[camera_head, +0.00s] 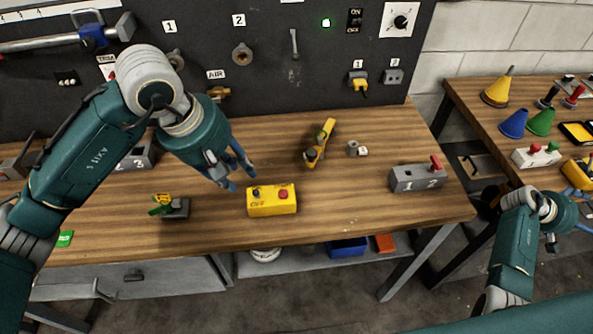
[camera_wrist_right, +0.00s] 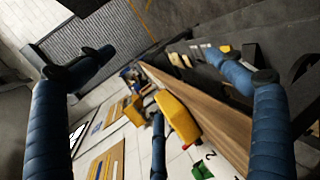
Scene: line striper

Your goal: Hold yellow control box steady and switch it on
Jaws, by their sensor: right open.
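The yellow control box (camera_head: 272,207) sits on the wooden workbench, with a dark knob on its left and a red button (camera_head: 284,194) on its right. The writing on its front is too small to read surely. My left gripper (camera_head: 241,178) is just above and left of the box, its blue fingers spread, empty and apart from it. My right gripper (camera_head: 582,214) is at the right edge, away from the box. In the right wrist view its fingers (camera_wrist_right: 165,78) are wide open with nothing between them.
On the workbench (camera_head: 350,212) lie a yellow tool (camera_head: 319,143), a grey box with a red lever (camera_head: 417,178) and a small dark block with a yellow-green part (camera_head: 175,207). A dark panel stands behind. A second table at right holds coloured cones (camera_head: 514,123).

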